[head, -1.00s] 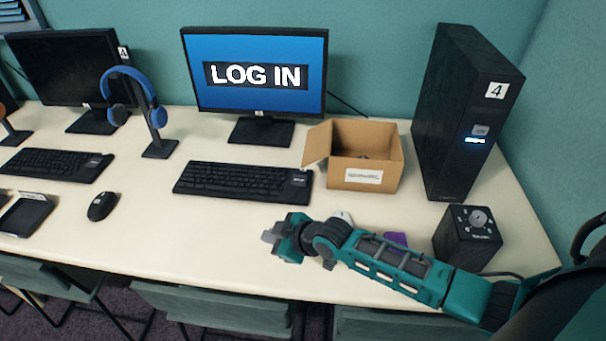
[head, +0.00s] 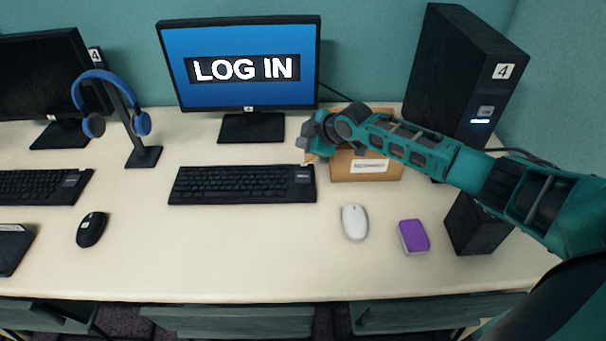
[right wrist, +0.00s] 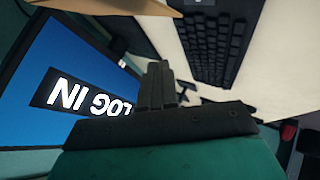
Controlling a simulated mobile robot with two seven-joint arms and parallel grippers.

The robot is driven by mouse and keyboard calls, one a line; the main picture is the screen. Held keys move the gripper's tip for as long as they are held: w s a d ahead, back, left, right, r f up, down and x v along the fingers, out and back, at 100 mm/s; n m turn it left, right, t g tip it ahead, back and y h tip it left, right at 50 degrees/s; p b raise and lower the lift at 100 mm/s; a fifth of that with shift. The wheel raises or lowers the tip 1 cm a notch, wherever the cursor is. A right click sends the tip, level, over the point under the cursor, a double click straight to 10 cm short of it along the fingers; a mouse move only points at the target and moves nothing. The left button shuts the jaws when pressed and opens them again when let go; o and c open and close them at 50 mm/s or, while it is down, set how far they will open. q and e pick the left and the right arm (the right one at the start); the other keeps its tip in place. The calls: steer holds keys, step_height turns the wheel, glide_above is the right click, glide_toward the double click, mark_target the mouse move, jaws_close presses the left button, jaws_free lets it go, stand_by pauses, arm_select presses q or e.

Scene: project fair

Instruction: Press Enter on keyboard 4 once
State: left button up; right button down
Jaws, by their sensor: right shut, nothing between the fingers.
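A black keyboard (head: 242,184) lies on the desk in front of the monitor (head: 240,95) that shows LOG IN. A small pale marking sits at the keyboard's right end; I cannot read it. My right gripper (head: 305,140) is shut and empty, in the air by the keyboard's back right corner and in front of the cardboard box. In the right wrist view the shut fingers (right wrist: 157,85) show between the monitor (right wrist: 60,75) and the keyboard (right wrist: 215,45), apart from both. My left gripper is out of view.
The cardboard box (head: 365,170) is partly hidden behind my right arm. A black tower marked 4 (head: 440,75) stands at the right. A white mouse (head: 354,222), a purple block (head: 413,237) and a black box (head: 475,228) lie in front. The desk's front middle is clear.

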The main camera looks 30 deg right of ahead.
steer(key=shift+f, duration=0.1)
stand_by(0.3)
steer(key=b, duration=0.5)
glide_above(305, 178)
step_height(305, 178, down, 8)
steer(key=shift+a+r, duration=0.1)
steer(key=shift+r, duration=0.1)
steer(key=shift+f, duration=0.5)
stand_by(0.6)
steer(key=shift+f+b, duration=0.15)
steer(key=shift+b, duration=0.15)
stand_by(0.4)
steer(key=shift+f, duration=0.25)
